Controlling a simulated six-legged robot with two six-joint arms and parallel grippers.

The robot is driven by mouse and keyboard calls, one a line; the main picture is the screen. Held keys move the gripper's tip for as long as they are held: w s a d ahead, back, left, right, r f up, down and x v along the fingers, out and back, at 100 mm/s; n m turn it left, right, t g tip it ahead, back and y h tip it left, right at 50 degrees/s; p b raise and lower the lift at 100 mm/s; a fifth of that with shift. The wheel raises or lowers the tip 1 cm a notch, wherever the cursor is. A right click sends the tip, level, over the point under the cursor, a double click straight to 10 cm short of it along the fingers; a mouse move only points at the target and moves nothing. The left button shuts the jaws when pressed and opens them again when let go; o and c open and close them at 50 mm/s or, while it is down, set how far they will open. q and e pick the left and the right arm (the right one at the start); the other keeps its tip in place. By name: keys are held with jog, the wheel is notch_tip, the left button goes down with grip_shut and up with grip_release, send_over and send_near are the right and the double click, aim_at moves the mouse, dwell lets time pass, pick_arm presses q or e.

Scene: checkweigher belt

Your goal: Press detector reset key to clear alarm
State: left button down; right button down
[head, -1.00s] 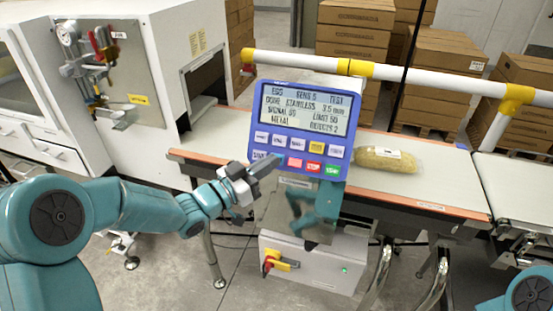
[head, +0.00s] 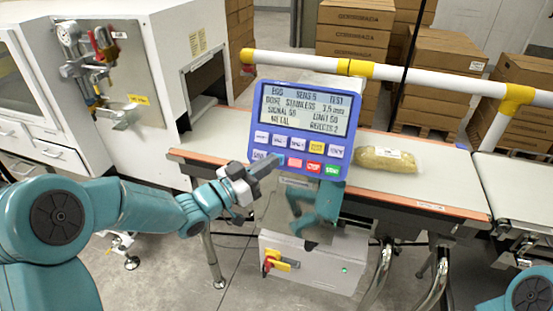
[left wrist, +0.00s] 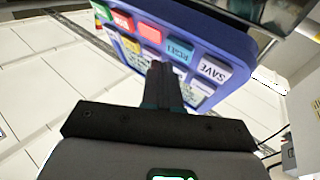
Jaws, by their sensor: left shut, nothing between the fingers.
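The blue detector panel (head: 303,128) stands above the belt, with a lit display (head: 302,108) and two rows of keys. The display includes the words METAL and REJECTS 2. My left gripper (head: 268,163) is shut and empty at the lower left of the panel, covering part of the bottom row in the head view. In the left wrist view the blue RESET key (left wrist: 180,48) lies between the white SAVE key (left wrist: 213,70) and a pink key (left wrist: 150,32). The shut fingertips (left wrist: 162,68) are just below RESET; I cannot tell whether they touch the panel. My right gripper is out of view.
A wrapped yellowish pack (head: 386,159) lies on the belt (head: 440,184) right of the panel. A white and yellow rail (head: 430,83) runs behind. A steel cabinet (head: 310,262) with a red and yellow switch (head: 278,262) is below. Cartons (head: 440,70) stand at the back.

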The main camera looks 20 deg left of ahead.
pick_arm(q)
jog(key=shift+f, duration=0.1)
jog(key=shift+w+f+b, duration=0.1)
jog(key=shift+w+b, duration=0.3)
jog(key=shift+w+f+b, duration=0.2)
jog(key=shift+w+b, duration=0.1)
jog(key=shift+w, duration=0.05)
dwell(0.5)
jog(key=shift+s, duration=0.1)
jog(key=shift+s+r, duration=0.35)
jog(key=shift+s, duration=0.3)
jog(key=shift+s+a+r, duration=0.1)
jog(key=shift+s+r, duration=0.3)
jog(key=shift+s, duration=0.35)
jog(key=shift+s+d+r, duration=0.1)
jog(key=shift+s+r, duration=0.3)
jog(key=shift+s, duration=0.35)
jog(key=shift+s+a+r, duration=0.1)
jog(key=shift+s+r, duration=0.3)
jog(key=shift+s, duration=0.35)
